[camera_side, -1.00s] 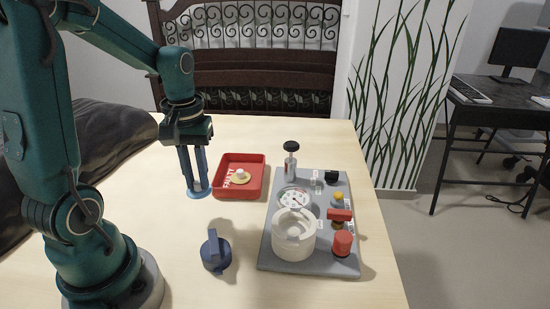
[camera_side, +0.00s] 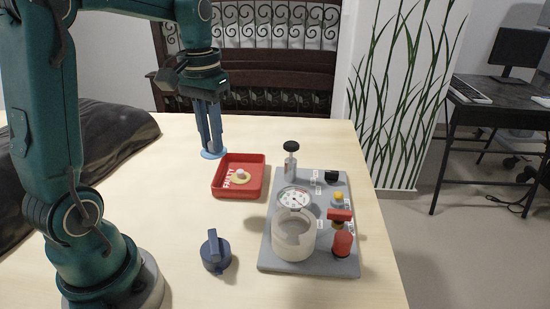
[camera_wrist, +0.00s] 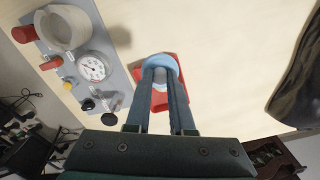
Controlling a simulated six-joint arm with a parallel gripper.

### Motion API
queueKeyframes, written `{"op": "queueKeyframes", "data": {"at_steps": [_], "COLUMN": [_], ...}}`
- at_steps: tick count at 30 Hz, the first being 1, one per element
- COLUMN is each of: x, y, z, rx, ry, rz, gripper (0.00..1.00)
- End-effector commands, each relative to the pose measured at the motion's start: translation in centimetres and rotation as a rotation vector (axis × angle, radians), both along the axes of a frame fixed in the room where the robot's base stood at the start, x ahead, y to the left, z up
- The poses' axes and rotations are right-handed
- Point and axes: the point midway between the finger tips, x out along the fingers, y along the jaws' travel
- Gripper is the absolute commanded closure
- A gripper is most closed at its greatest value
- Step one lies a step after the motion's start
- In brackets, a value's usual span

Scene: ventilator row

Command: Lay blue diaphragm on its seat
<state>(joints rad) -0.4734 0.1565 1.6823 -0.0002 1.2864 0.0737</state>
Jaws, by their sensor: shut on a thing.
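My gripper (camera_side: 211,150) is shut on the blue diaphragm (camera_side: 207,155), a light blue disc held at the fingertips. In the side view it is raised, in line with the back left corner of the red tray. In the wrist view the diaphragm (camera_wrist: 162,60) shows as a pale blue ring around the fingertips (camera_wrist: 160,75), partly hidden by them. A white, open-topped round housing (camera_side: 293,236) stands on the grey board (camera_side: 275,263), and also shows in the wrist view (camera_wrist: 66,28). I cannot make out a seat inside it.
The red tray (camera_side: 220,193) marked FAULTY holds a yellowish disc with a pale knob (camera_side: 241,175). A dark blue cap with a handle (camera_side: 214,251) lies on the table. The board carries a gauge (camera_side: 294,198), a black-topped plunger (camera_side: 291,160) and a red knob (camera_side: 342,243).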

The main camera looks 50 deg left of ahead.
Motion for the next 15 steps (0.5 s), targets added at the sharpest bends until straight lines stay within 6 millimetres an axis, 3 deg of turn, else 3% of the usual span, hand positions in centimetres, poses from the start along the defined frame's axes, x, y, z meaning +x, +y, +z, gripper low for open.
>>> {"op": "queueKeyframes", "data": {"at_steps": [6,15], "x": [3.9,5.2], "y": [-6.7,-15.5], "z": [0.5,0.1], "rx": [0.001,0.0], "ry": [-0.003,0.002], "rz": [-0.293,-0.6], "gripper": [1.0,1.0]}}
